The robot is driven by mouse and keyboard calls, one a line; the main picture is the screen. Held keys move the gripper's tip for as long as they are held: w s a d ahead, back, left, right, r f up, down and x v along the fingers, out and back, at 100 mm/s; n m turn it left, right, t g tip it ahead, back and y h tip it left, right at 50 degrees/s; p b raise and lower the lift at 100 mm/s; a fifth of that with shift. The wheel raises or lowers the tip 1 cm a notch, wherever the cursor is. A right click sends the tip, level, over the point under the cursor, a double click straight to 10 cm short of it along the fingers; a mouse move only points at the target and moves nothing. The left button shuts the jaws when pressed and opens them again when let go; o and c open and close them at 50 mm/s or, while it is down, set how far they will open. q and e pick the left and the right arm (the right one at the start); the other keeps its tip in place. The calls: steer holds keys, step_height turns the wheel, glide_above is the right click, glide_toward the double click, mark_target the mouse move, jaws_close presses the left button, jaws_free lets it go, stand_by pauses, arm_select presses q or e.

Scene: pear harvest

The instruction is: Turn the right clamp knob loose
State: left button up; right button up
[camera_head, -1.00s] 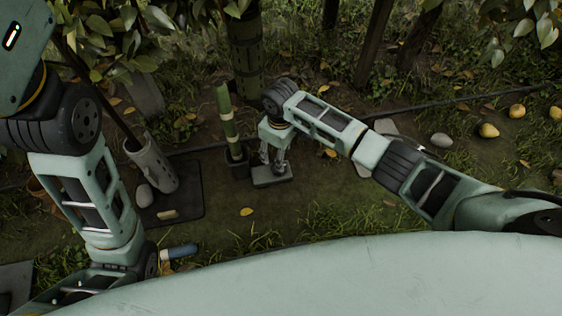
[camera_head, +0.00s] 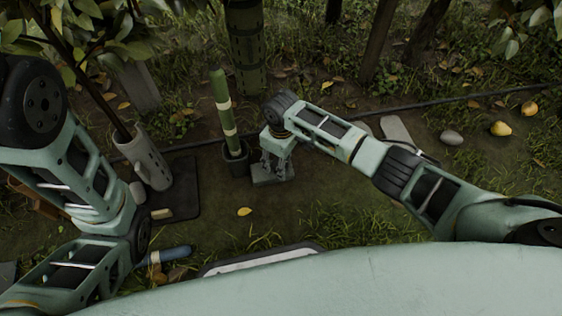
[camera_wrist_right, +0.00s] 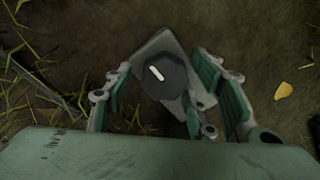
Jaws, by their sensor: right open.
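A dark, many-sided knob (camera_wrist_right: 160,76) with a white mark on top sits on a grey plate (camera_wrist_right: 163,42) in the right wrist view. My right gripper (camera_wrist_right: 165,88) is open, with its fingers on either side of the knob and apart from it as far as I can see. In the head view, my right gripper (camera_head: 276,162) points down over the grey plate (camera_head: 272,178) on the ground, and the knob is hidden behind it. My left arm shows at the left, but its gripper is out of view.
A green post in a dark socket (camera_head: 236,158) stands just left of my right gripper. A pale tube (camera_head: 148,163) holds a thin trunk on a dark mat (camera_head: 185,190). A grey stone (camera_head: 451,138) and yellow pears (camera_head: 501,128) lie at the right.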

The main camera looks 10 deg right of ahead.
steer(key=shift+c, duration=0.5)
steer(key=shift+w+d, duration=0.1)
steer(key=c, duration=0.9)
steer(key=shift+r, duration=0.1)
steer(key=shift+c, duration=0.2)
